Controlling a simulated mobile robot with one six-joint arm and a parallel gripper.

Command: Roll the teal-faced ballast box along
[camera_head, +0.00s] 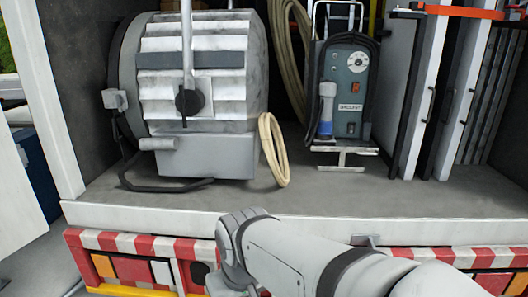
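The ballast box (352,78) stands upright on the truck's load floor, right of centre, toward the back. Its teal face carries a white dial, an orange switch and a small label. A metal handle frame (337,6) rises above it, and a light metal foot (342,150) sticks out at its base. A grey and blue cylindrical part (326,108) hangs at the left of its face and hides some of it. No wheels can be made out. My arm crosses the bottom of the view, outside the truck's rear edge and well short of the box. My gripper is not visible.
A large ribbed lamp housing (195,70) stands at the left of the load floor (330,197). A tan cable coil (273,150) leans beside it. Upright panels (420,95) stand close on the box's right. Bare floor lies in front of the box, up to the striped rear edge (130,243).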

